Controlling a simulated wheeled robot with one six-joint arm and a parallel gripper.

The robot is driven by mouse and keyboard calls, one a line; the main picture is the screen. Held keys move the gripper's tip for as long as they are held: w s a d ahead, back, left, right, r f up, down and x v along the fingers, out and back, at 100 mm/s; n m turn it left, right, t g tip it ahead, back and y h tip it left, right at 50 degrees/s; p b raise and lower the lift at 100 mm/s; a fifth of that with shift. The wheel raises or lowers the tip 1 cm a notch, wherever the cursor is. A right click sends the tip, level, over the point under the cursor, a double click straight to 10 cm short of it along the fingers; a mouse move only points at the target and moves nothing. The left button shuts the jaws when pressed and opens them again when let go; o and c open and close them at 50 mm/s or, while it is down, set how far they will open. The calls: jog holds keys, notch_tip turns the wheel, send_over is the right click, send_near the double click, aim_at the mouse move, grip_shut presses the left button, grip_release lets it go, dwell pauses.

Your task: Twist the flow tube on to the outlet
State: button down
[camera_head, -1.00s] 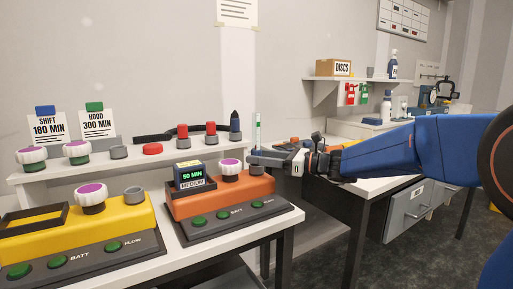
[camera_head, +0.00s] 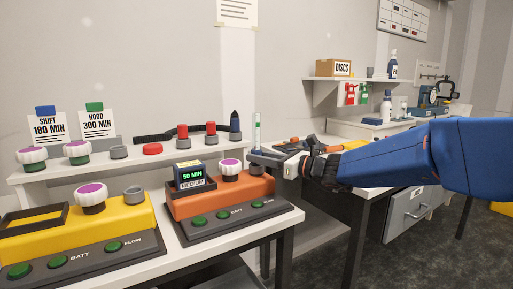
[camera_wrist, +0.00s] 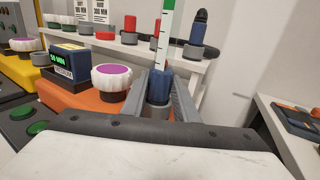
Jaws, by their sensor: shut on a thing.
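The flow tube (camera_head: 257,129) is a thin upright tube with a scale, a green top and a blue lower collar. It shows large in the wrist view (camera_wrist: 167,42), with its blue collar between my fingers. My gripper (camera_wrist: 160,92) is shut on this collar; in the head view my gripper (camera_head: 256,157) reaches in from the right. The grey outlet (camera_wrist: 154,113) is directly below the collar, at the right end of the orange unit (camera_head: 210,203). The tube stands in line with it; whether the threads are engaged cannot be seen.
Left of the tube on the orange unit are a white knob with a purple top (camera_head: 230,167) and a display reading 50 MIN (camera_head: 191,175). Behind is a raised shelf (camera_head: 110,160) with caps and red-topped parts. A yellow unit (camera_head: 125,216) stands left.

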jog(key=m+t+h, duration=0.1)
jog(key=t, duration=0.1)
jog(key=m+t+h, duration=0.2)
jog(key=shift+s+a+f+m+h, duration=0.1)
jog(key=shift+s+a+m+h, duration=0.05)
jog(key=shift+m+h, duration=0.15)
jog(key=shift+f+t, duration=0.1)
jog(key=shift+t, duration=0.3)
jog(key=c, duration=1.3)
grip_release()
jog(key=shift+m, duration=0.3)
